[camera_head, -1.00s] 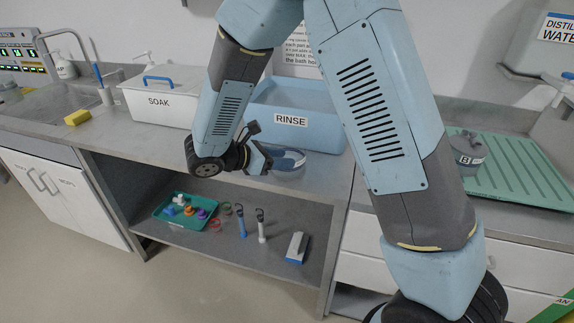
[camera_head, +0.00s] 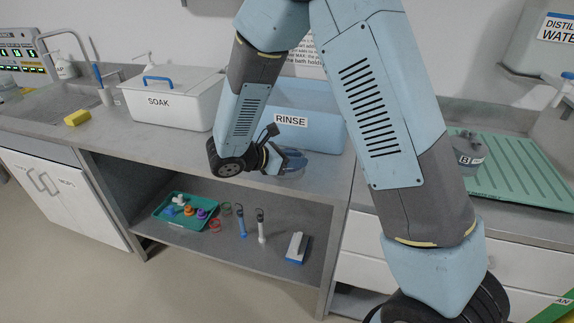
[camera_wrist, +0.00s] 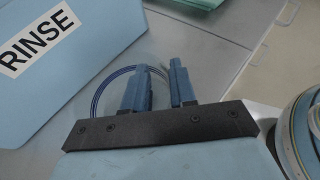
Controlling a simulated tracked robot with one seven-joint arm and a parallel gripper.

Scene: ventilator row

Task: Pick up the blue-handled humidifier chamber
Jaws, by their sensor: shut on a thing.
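The humidifier chamber (camera_head: 299,166) is a clear, rounded vessel by the front of the rinse tub, at the counter. In the wrist view its clear body and curved dark-blue handle (camera_wrist: 99,98) show beside and behind my fingers. My gripper (camera_head: 279,159) is at the chamber, and in the wrist view its two blue fingers (camera_wrist: 160,84) stand close together with the handle running between them. It is shut on the chamber, apparently by the handle. Most of the chamber's lower part is hidden or too faint to tell whether it touches the counter.
The blue rinse tub (camera_head: 325,135) is right behind the chamber. A white soak box (camera_head: 195,101) stands to its left. A green ribbed mat (camera_head: 520,175) with a grey cup (camera_head: 467,158) is at right. A lower shelf holds a teal tray (camera_head: 163,213) and brushes.

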